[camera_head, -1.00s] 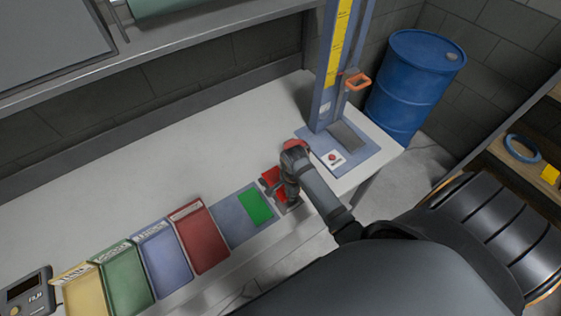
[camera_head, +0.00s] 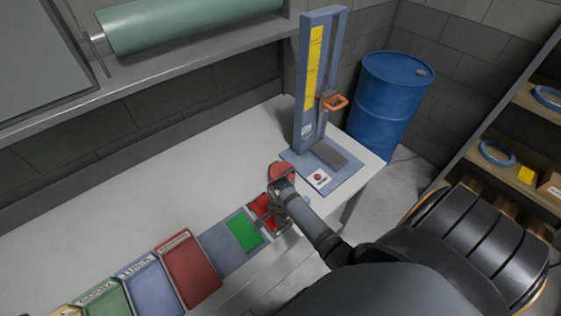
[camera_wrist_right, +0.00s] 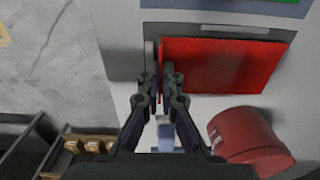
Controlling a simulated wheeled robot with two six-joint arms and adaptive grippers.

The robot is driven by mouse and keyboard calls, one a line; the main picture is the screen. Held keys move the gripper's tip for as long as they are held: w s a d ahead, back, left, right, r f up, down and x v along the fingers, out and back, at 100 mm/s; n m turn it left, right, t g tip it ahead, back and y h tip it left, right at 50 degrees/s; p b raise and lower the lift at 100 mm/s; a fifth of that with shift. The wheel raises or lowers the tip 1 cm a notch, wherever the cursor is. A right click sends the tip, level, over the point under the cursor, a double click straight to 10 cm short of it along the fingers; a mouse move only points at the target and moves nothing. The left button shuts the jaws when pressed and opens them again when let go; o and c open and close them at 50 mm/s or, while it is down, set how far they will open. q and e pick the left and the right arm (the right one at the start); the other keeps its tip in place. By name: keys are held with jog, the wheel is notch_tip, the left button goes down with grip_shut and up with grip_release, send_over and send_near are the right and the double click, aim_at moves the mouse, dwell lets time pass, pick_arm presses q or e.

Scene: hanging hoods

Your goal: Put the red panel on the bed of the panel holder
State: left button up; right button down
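The red panel (camera_head: 258,207) lies on the table just right of a green panel (camera_head: 243,232). It fills the upper middle of the right wrist view (camera_wrist_right: 220,65), with grey metal beside its edges. My right gripper (camera_head: 274,217) is low at its front edge. In the right wrist view, the two fingertips (camera_wrist_right: 161,73) are close together at the panel's left edge; I cannot tell whether they grip it. The panel holder is not clear to me; a blue stand (camera_head: 305,80) with an orange handle and a grey pad (camera_head: 329,154) stands to the right. My left gripper is out of view.
A red round object (camera_head: 281,170) stands right behind my right gripper, and it also shows in the wrist view (camera_wrist_right: 247,140). A red tray (camera_head: 190,270) and other coloured trays line the front left. The back of the table (camera_head: 190,170) is clear. A blue barrel (camera_head: 392,95) stands beyond.

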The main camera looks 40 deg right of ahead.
jog(key=shift+f, duration=0.1)
jog(key=shift+f, duration=0.5)
jog(key=c, duration=1.4)
grip_release()
jog(key=shift+c, duration=0.2)
notch_tip(320, 180, up, 12)
